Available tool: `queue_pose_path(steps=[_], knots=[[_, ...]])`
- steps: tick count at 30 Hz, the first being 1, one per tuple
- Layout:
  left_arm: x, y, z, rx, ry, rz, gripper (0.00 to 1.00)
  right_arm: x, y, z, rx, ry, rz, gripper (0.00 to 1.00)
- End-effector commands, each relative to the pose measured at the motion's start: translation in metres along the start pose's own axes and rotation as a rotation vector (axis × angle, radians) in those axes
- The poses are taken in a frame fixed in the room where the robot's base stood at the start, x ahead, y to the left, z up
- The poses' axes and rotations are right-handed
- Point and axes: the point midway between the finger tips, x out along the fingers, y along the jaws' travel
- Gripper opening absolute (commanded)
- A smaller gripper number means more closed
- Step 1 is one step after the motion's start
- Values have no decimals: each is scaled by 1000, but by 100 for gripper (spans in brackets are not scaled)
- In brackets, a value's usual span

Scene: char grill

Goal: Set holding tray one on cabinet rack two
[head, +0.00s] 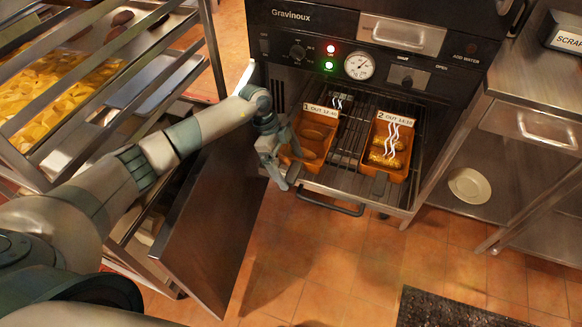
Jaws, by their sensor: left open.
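Tray one (318,166), orange-brown with a label starting with 1, holds brown oblong pieces. It sits on the left of a wire rack (347,158) in the black cabinet (290,50). Tray two (405,165), orange with a label starting with 2, sits to its right and holds golden pieces with white steam marks. My left gripper (282,178) is open at the left edge of tray one, with nothing seen between its fingers. Whether it touches the tray I cannot tell. My right gripper is out of view.
The cabinet door (215,225) stands open to the left, below my left arm. A metal rack (110,90) with food trays stands at far left. A steel counter (535,90) with a white bowl (469,185) on its lower shelf is at right. A dark mat (450,308) lies on the tiled floor.

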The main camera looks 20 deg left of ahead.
Motion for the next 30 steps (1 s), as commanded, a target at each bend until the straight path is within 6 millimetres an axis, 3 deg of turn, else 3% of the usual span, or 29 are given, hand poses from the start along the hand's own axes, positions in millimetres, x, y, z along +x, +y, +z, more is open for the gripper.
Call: queue_pose_path(steps=[18,30], knots=[[-96,-1,0,1,0,-3,93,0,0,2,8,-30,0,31],[-107,0,0,0,1,0,93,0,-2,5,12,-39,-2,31]])
